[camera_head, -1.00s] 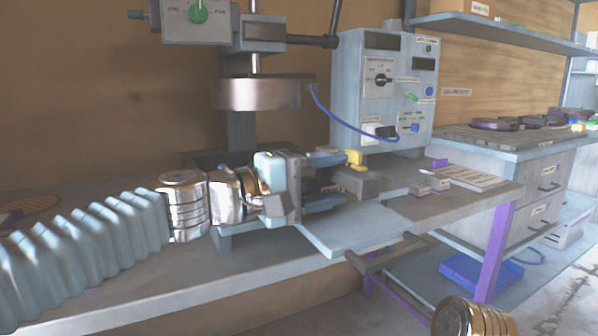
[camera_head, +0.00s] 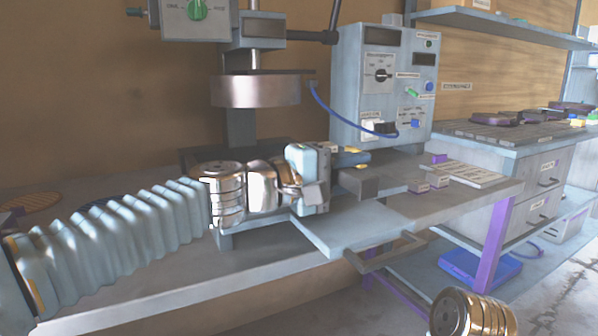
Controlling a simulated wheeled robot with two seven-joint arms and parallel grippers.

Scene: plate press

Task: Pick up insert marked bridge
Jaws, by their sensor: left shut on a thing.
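My left gripper (camera_head: 354,158) reaches in from the left, across the front of the press. Its fingers are closed around a small yellow insert (camera_head: 350,149), mostly hidden between them. No marking on it can be read from here. It is just above a grey block (camera_head: 357,184) on the bench; I cannot tell if it still touches anything. My right gripper is not in view; only part of my right arm shows at the lower right.
The press head (camera_head: 258,89) hangs above and behind my left wrist. A control box (camera_head: 382,85) with a blue cable stands behind the gripper. A light-blue plate with a handle (camera_head: 350,233) juts out in front. A labelled board (camera_head: 473,174) lies at the right of the bench.

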